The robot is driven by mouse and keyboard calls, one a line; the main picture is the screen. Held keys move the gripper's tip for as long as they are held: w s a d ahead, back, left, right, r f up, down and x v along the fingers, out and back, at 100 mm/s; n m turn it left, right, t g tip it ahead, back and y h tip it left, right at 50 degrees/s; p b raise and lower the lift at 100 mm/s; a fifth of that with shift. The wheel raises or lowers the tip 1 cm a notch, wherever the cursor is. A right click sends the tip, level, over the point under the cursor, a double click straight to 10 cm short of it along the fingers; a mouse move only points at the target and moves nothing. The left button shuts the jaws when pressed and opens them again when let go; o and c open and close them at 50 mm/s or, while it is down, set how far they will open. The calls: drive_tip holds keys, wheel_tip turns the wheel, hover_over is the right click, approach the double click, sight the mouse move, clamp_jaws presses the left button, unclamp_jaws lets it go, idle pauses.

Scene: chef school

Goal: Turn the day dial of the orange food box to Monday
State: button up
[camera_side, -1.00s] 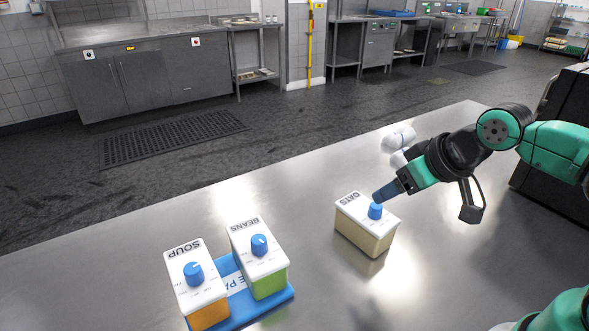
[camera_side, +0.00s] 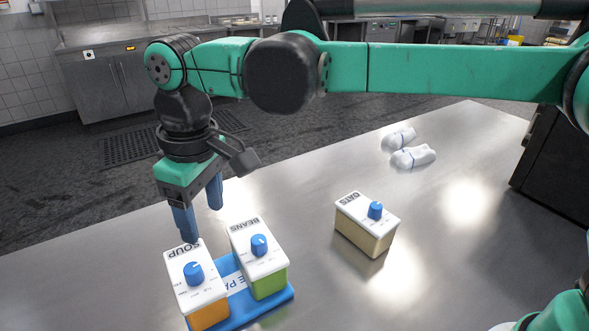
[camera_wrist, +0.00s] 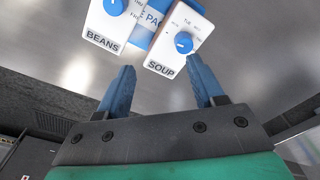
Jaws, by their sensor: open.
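The orange food box (camera_side: 208,315) has a white lid marked SOUP with a blue day dial (camera_side: 193,273) on top. It stands on the left part of a blue mat (camera_side: 238,309). In the wrist view the SOUP lid (camera_wrist: 163,54) lies just beyond the fingers, and its dial (camera_wrist: 184,42) is near the right finger; the small day letters are hard to read. My gripper (camera_side: 203,220) is open and empty, pointing down above the far end of the SOUP box. The fingers appear apart from the dial.
A green box marked BEANS (camera_side: 268,285) with its own blue dial stands close to the right of the SOUP box. A cream box marked OATS (camera_side: 363,237) stands farther right. Two white objects (camera_side: 412,157) lie at the back. The steel table between is clear.

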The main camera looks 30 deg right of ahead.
sight(192, 268)
drive_tip(key=a, duration=0.1)
drive_tip(key=a+f, duration=0.1)
drive_tip(key=a+n, duration=0.1)
drive_tip(key=shift+s+f+g, duration=0.15)
drive_tip(key=shift+s+g, duration=0.15)
drive_tip(key=shift+s, duration=0.1)
drive_tip(key=shift+a+f, duration=0.15)
drive_tip(key=shift+f, duration=2.75)
clamp_jaws()
